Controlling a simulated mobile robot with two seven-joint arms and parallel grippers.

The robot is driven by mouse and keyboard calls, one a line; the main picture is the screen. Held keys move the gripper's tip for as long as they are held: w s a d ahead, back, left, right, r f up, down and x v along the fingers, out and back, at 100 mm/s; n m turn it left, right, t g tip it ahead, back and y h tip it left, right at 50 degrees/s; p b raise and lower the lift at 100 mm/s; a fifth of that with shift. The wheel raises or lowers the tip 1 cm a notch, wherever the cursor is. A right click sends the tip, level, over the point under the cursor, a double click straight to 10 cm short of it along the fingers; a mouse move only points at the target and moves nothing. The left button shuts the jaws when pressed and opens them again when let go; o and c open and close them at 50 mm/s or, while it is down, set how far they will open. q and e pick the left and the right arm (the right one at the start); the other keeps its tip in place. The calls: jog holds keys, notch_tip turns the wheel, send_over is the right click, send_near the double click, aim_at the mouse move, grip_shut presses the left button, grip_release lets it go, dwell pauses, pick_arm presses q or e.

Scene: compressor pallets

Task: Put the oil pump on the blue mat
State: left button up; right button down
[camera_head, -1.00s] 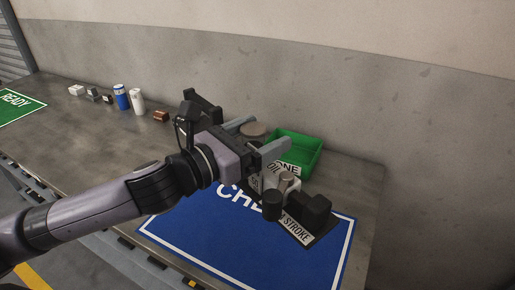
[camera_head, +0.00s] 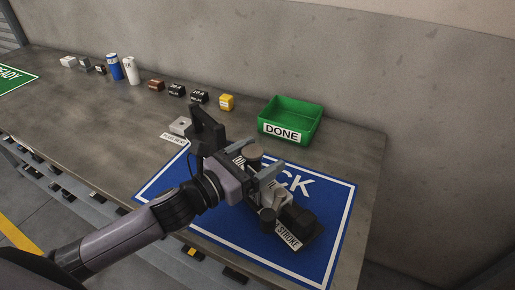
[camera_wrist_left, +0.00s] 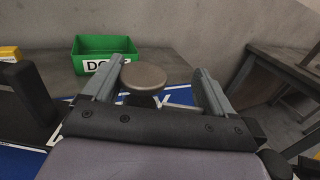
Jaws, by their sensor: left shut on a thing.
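The blue mat (camera_head: 165,194), with a white border and white lettering, lies near the table's front right. My left gripper (camera_head: 262,178) is over it, shut on the oil pump (camera_head: 298,222), which is partly hidden by the fingers. The pump shows a round brownish top, a dark cylinder, a black block and a label reading "STROKE". Its round top also shows between the fingers of the left gripper (camera_wrist_left: 150,90) in the left wrist view. The pump is over the mat's right half; I cannot tell whether it touches the mat. My right gripper is not in view.
A green bin (camera_head: 290,107) marked DONE stands behind the mat. Several small boxes, including a yellow one (camera_head: 226,102), and two cylinders line the back. A green mat (camera_head: 12,80) lies far left.

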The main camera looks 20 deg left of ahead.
aim_at(256, 169)
pick_arm(q)
jog(key=shift+f, duration=1.35)
grip_shut()
jog(key=o, duration=1.2)
grip_release()
jog(key=shift+f, duration=0.25)
jog(key=o, duration=0.7)
jog(key=shift+c, duration=0.2)
jog(key=shift+s, duration=0.15)
jog(key=b+v, duration=0.2)
jog(key=v, duration=0.9)
jog(key=shift+s+a, duration=0.25)
jog(key=shift+s, duration=0.05)
